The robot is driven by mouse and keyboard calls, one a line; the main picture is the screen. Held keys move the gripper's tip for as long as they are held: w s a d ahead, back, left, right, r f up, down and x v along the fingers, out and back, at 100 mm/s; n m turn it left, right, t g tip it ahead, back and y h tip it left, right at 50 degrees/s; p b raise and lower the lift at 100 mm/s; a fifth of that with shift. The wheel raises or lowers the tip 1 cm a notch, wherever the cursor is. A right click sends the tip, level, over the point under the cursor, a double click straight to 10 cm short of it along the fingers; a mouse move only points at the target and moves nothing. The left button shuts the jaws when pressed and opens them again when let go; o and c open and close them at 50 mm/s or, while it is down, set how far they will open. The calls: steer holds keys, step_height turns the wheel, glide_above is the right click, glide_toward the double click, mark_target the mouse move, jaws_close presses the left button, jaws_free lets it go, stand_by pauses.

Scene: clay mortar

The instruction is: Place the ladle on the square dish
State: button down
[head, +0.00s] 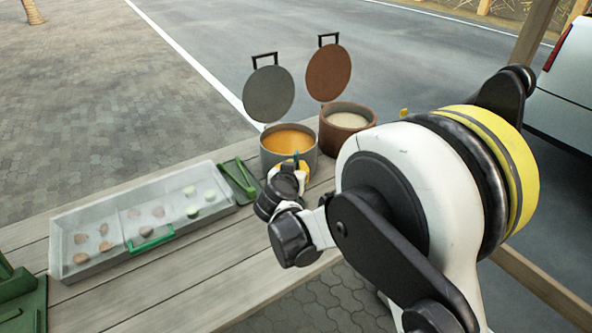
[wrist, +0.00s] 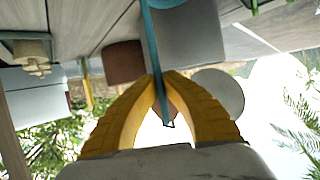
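The ladle (wrist: 152,40) is teal; in the wrist view its thin handle runs between my yellow fingertips. In the head view a bit of the ladle (head: 296,157) shows at the grey pot. My gripper (wrist: 163,77) is shut on the handle; in the head view my gripper (head: 302,171) is at the near side of the grey pot, partly hidden by my wrist. The ladle's bowl end is not clearly seen.
The grey pot (head: 272,165) holds orange liquid; the brown pot (head: 332,150) behind holds something pale. Their lids (head: 268,93) (head: 329,72) stand raised. A long grey tray (head: 70,232) with several small pieces fills the left. Green items (head: 20,290) stand front left. The near planks are clear.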

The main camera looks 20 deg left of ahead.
steer(key=shift+r, duration=0.15)
steer(key=c, duration=1.6)
jaws_free()
steer(key=p+v, duration=0.3)
steer(key=v, duration=0.9)
steer(key=shift+d+r+p, duration=0.1)
steer(key=shift+p, duration=0.25)
